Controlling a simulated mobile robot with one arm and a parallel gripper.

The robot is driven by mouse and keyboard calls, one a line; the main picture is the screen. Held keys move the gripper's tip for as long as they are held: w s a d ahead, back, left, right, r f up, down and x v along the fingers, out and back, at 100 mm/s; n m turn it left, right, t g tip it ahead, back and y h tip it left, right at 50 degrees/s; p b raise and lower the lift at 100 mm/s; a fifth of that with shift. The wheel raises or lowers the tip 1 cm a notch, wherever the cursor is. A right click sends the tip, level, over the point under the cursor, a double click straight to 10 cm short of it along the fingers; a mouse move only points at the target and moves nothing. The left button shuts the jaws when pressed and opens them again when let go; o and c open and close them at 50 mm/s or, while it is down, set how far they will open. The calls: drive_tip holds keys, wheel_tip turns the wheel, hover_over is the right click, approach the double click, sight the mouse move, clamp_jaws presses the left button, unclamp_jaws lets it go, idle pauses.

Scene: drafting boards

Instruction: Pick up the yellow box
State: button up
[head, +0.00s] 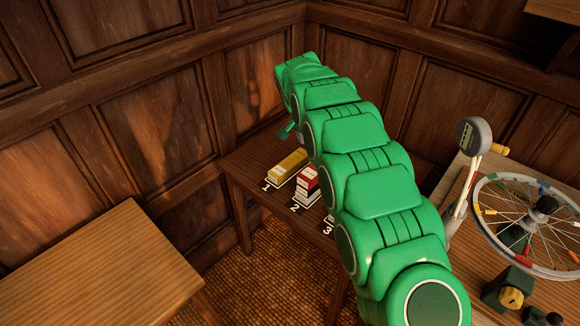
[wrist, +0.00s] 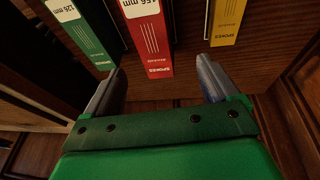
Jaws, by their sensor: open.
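The yellow box (head: 288,166) lies on a small wooden table in the corner, by the label 1. In the wrist view the yellow box (wrist: 229,22) is at the upper right, beyond the right fingertip, not between the fingers. My gripper (wrist: 160,75) is open and empty, its fingers on either side of the red box's near end in the picture. I cannot tell its height above the boxes. In the head view my green arm reaches over the table, and the fingers are mostly hidden.
A red box (head: 308,184) lies by label 2, beside the yellow one. A green box (wrist: 80,30) is at the wrist view's upper left. Wood-panelled walls stand close behind the table. A bench with a spoked wheel (head: 540,215) is at right; a bare wooden table (head: 100,270) is at left.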

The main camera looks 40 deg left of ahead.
drive_tip(key=t+y, duration=0.1)
approach(290, 162)
drive_tip(key=shift+w+d+f, duration=0.1)
drive_tip(key=shift+d+f, duration=0.05)
drive_tip(key=shift+f, duration=0.45)
drive_tip(key=shift+w+d+f, duration=0.1)
drive_tip(key=shift+d+f, duration=0.05)
drive_tip(key=shift+f, duration=0.5)
drive_tip(key=shift+a+x, duration=0.15)
drive_tip(key=shift+x, duration=1.75)
drive_tip(key=shift+a+x, duration=0.2)
drive_tip(key=shift+x, duration=1.75)
drive_tip(key=shift+w+r, duration=0.15)
drive_tip(key=shift+w, duration=0.05)
drive_tip(key=shift+c, duration=0.3)
drive_tip(key=c, duration=1.2)
